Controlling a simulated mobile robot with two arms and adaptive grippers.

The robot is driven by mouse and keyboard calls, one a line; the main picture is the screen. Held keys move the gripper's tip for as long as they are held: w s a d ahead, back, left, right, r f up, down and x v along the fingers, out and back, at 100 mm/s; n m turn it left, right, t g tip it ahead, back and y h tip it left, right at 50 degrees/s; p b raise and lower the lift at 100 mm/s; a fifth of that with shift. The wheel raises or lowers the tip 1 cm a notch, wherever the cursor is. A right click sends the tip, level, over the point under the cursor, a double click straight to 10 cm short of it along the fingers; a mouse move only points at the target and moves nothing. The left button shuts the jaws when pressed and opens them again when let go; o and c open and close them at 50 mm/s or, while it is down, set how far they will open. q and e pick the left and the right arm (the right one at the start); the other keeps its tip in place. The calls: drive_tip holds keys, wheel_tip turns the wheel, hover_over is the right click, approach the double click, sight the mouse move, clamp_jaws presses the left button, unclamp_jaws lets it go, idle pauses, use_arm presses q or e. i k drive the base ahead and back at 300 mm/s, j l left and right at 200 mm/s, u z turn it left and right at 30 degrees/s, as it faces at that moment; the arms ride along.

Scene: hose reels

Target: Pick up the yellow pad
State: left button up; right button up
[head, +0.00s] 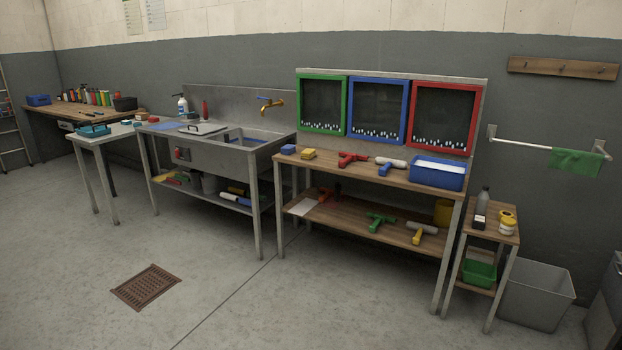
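The yellow pad (308,154) is a small block lying on the wooden top of the middle workbench (330,169), near its left end. A similar blue pad (288,149) lies just to its left. A red squeegee-like tool (352,159) lies to its right. Nothing covers the yellow pad from this side. Neither of my grippers is in view.
A blue tub (437,173) stands at the bench's right end, below three framed panels. A steel sink (225,151) adjoins on the left, a small side table (497,232) on the right. The floor in front is clear, with a flat drain grate (146,287).

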sight(308, 154)
drive_tip(key=i, duration=2.4)
